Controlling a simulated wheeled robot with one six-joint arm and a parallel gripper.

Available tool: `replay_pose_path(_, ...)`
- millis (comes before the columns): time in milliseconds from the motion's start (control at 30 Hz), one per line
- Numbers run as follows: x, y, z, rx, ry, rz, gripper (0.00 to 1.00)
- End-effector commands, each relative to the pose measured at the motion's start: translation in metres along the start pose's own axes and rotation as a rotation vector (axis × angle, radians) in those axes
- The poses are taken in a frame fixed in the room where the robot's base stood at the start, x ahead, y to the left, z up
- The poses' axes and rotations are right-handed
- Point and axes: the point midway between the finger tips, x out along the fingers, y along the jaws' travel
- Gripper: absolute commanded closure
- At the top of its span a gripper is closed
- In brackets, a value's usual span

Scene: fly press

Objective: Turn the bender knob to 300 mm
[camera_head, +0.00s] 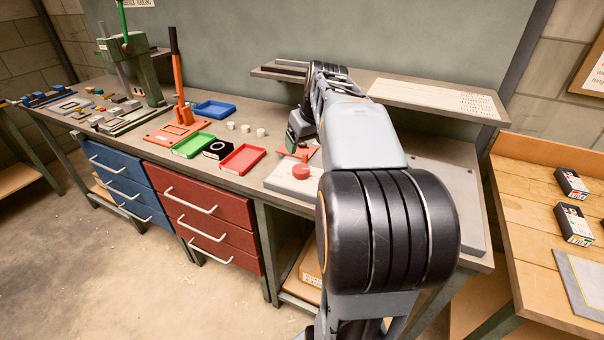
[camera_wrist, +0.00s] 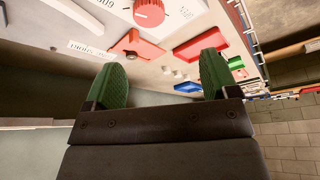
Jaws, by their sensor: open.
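The bender knob (camera_head: 301,171) is a round red knob on a pale panel (camera_head: 284,180) at the front of the bench. In the wrist view the knob (camera_wrist: 149,12) shows at the top edge, partly cut off, with dark scale marks around it. Its setting cannot be read. A red bender part (camera_wrist: 137,47) with a pointed end lies beside it, also visible in the head view (camera_head: 305,153). My gripper (camera_head: 298,137) is above and behind the knob, apart from it. In the wrist view its green fingers (camera_wrist: 160,58) are spread and empty.
An orange lever press (camera_head: 178,95) rises further left. A raised shelf (camera_head: 432,97) runs behind my arm.

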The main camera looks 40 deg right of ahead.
Motion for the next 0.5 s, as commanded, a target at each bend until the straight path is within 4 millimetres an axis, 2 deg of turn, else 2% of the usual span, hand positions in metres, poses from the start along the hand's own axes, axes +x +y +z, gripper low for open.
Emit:
replay_pose_path(33, 0.004, 0.010, -0.001, 0.006, 0.003, 0.002, 0.20)
replay_pose_path(133, 0.010, 0.018, -0.003, 0.006, 0.006, 0.003, 0.20)
replay_pose_path(267, 0.029, 0.020, -0.004, 0.005, 0.005, 0.003, 0.20)
replay_pose_path(500, 0.076, 0.020, -0.004, 0.007, 0.005, 0.004, 0.20)
